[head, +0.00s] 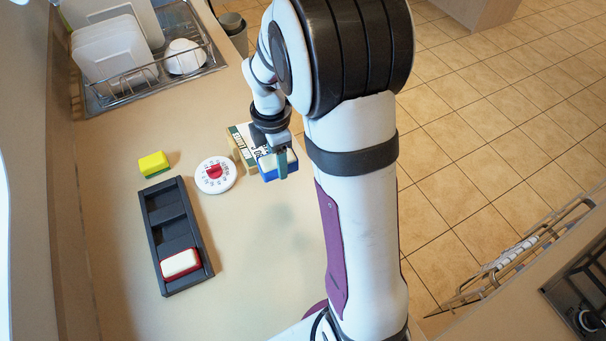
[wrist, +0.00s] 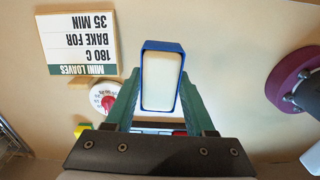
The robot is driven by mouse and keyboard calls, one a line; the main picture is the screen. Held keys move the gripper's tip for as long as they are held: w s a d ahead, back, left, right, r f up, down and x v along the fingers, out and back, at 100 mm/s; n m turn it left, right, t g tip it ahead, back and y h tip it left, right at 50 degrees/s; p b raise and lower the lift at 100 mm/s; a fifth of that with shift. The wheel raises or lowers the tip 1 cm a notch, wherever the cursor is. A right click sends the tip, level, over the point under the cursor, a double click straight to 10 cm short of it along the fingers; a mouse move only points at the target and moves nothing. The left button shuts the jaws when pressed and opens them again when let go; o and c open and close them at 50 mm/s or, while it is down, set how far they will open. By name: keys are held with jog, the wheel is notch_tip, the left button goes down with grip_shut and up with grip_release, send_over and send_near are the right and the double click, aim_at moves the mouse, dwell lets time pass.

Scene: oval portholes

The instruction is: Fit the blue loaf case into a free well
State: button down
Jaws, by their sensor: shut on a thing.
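The blue loaf case (head: 272,172), with a cream filling, is in my gripper (head: 281,161), held apart from the tray and to its upper right in the head view. In the wrist view the blue loaf case (wrist: 161,82) sits between the two green fingers of my gripper (wrist: 160,100), which are shut on its long sides. The dark tray (head: 205,244) lies on the counter at the left. Its lower well holds a red case with a white top (head: 181,263). The upper and middle wells look empty. In the wrist view my gripper hides most of the tray.
A round white timer (head: 215,187) stands between the tray and my gripper. A yellow block (head: 153,163) lies above the tray. A recipe sign (wrist: 78,40) stands behind the held case. A dish rack (head: 150,75) is at the upper left. Counter right of the tray is clear.

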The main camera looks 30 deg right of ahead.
jog(key=shift+w+a+f, duration=1.2)
jog(key=shift+w+a, duration=0.65)
jog(key=shift+a, duration=2.6)
jog(key=shift+w+a+f, duration=1.25)
jog(key=shift+w+a, duration=0.6)
jog(key=shift+a, duration=2.65)
jog(key=shift+w+a+f, duration=1.2)
jog(key=shift+w+a, duration=0.65)
jog(key=shift+a, duration=2.6)
jog(key=shift+f, duration=0.15)
jog(key=shift+f, duration=0.25)
jog(key=shift+f, duration=0.35)
jog(key=shift+r, duration=0.45)
jog(key=shift+f, duration=0.6)
jog(key=shift+r, duration=0.1)
